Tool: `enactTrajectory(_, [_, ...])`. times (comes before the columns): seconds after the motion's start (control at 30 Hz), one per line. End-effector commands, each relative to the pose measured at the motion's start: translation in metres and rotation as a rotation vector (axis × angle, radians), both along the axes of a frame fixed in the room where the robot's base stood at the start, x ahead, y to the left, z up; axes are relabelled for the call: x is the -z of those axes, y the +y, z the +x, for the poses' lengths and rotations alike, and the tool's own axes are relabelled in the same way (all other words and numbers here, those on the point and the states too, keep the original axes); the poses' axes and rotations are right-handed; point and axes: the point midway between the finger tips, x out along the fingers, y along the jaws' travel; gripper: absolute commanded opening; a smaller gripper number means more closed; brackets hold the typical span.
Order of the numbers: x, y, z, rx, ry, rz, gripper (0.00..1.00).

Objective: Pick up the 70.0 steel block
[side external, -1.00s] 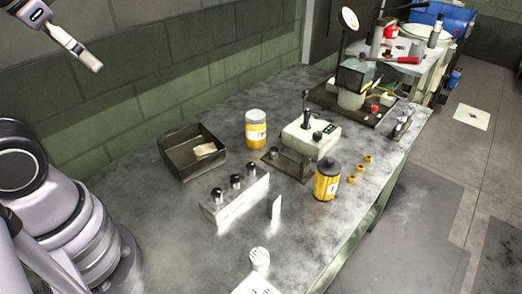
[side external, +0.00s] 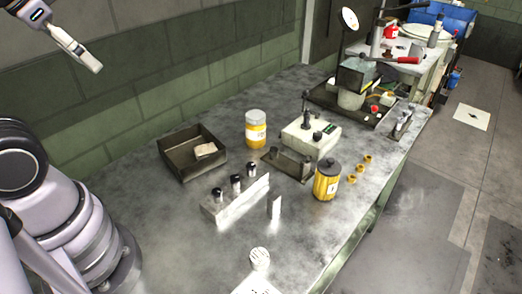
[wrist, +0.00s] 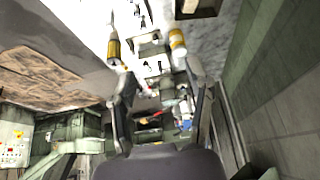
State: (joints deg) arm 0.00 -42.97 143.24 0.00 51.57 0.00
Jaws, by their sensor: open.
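A small upright pale metal block (side external: 274,206) stands on the grey metal bench; it may be the 70.0 steel block, but I cannot read any marking. A longer silver bar (side external: 236,199) with several dark-topped pegs in a row lies just left of it. My gripper (side external: 92,64) is at the upper left of the side view, high above the bench and far from both. In the wrist view my gripper (wrist: 160,85) has its fingers spread apart with nothing between them. I cannot make out the small block in the wrist view.
A dark open tray (side external: 182,170) with a pale piece inside stands behind the bar. A yellow jar (side external: 256,130), a yellow-black canister (side external: 327,182), a pale machine (side external: 309,140) and small brass rings (side external: 360,169) stand nearby. The bench front left is mostly clear.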

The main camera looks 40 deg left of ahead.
Motion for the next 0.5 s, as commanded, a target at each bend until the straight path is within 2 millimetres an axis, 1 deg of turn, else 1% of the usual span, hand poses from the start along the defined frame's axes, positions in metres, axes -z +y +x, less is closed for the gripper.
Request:
enactTrajectory(0.17, [0.0, 0.0, 0.0, 0.0, 0.0, -0.001, 0.52])
enactTrajectory(0.27, [0.002, -0.005, 0.01, 0.008, -0.003, -0.016, 0.52])
enactTrajectory(0.37, [0.008, -0.019, 0.038, 0.025, -0.016, -0.063, 0.52])
enactTrajectory(0.47, [0.022, -0.046, 0.081, 0.033, -0.038, -0.136, 0.52])
enactTrajectory(0.5, [0.03, -0.058, 0.099, 0.03, -0.048, -0.168, 0.52])
